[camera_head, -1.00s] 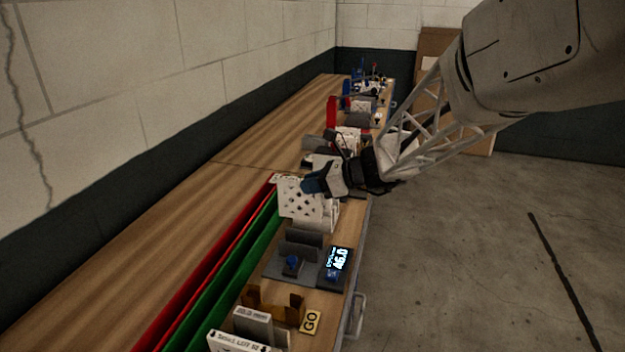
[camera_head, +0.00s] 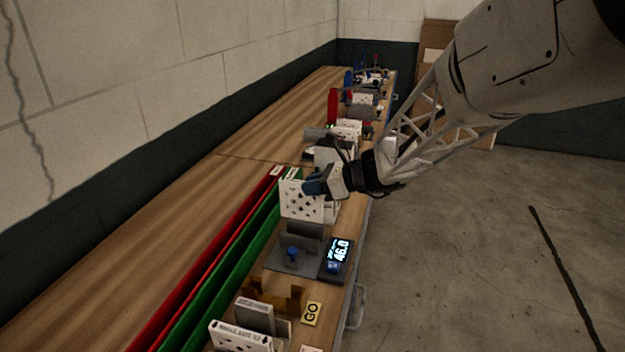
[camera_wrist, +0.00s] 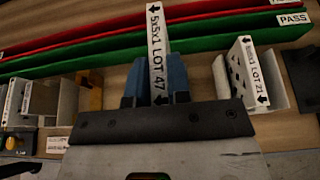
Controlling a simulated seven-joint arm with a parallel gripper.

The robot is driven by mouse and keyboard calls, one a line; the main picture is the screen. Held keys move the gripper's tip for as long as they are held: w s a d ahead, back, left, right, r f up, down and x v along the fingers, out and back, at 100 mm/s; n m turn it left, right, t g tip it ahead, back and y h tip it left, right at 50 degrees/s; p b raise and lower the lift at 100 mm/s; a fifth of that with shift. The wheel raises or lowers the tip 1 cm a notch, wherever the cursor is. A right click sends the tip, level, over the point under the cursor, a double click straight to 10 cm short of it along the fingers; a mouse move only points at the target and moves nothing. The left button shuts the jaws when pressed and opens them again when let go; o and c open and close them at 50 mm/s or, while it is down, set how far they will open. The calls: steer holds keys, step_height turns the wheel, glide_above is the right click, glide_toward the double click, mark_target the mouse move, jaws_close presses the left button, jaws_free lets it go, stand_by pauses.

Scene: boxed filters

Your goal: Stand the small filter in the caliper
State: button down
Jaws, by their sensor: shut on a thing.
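My gripper (camera_head: 312,185) is shut on a white perforated filter (camera_head: 300,201), held upright by its top part. In the wrist view, the filter's edge (camera_wrist: 157,50) reads "5x5x1 LOT 47" and sits between two blue fingers (camera_wrist: 155,82). The caliper (camera_head: 289,262) is a grey base with upright grey plates, a blue knob (camera_head: 293,253) and a display (camera_head: 338,252) reading 46.0. In the head view, the filter's lower edge shows just above the caliper's plates. I cannot tell whether it touches them or is between them.
A green channel (camera_head: 232,264) and a red channel (camera_head: 205,275) run along the bench at left. A brass gauge (camera_head: 262,296) with a GO tag (camera_head: 312,313) and more filters (camera_head: 240,338) stand in front. Another filter, LOT 21 (camera_wrist: 245,78), stands right in the wrist view.

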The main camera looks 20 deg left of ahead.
mark_target(314, 220)
steer(key=shift+f, duration=0.9)
steer(key=shift+f, duration=3.55)
stand_by(2.4)
steer(key=c, duration=1)
jaws_free()
steer(key=shift+d, duration=0.15)
